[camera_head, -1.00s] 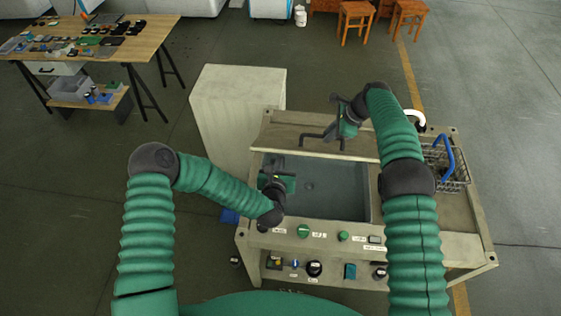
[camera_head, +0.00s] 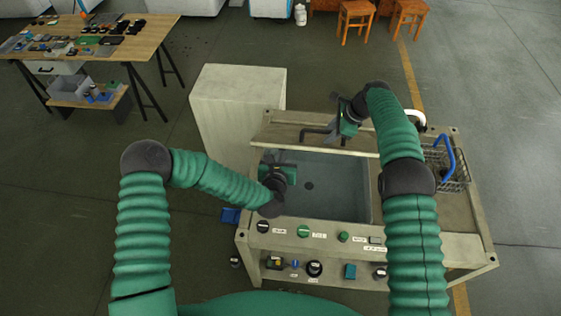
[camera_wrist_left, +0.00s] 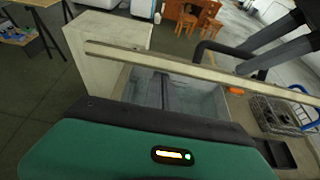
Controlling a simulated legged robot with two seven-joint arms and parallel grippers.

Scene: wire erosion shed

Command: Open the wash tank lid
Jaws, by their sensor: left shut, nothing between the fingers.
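The wash tank (camera_head: 325,185) has its basin uncovered, with a drain hole visible in its floor. The lid (camera_head: 283,133) is swung up at the back of the basin; its pale edge (camera_wrist_left: 180,64) crosses the left wrist view. Its dark bar handle (camera_head: 315,132) is on the face towards the back. My right gripper (camera_head: 338,120) is at the right end of the handle; whether its fingers grip it is unclear. My left gripper (camera_head: 268,160) is shut and empty over the left part of the basin, close in front of the lid, its fingertips partly hidden.
A wire basket (camera_head: 448,165) with a blue handle stands right of the basin. A pale cabinet (camera_head: 235,105) stands behind left. Knobs and buttons (camera_head: 303,231) line the front panel. A wooden workbench (camera_head: 130,45) is at the far left.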

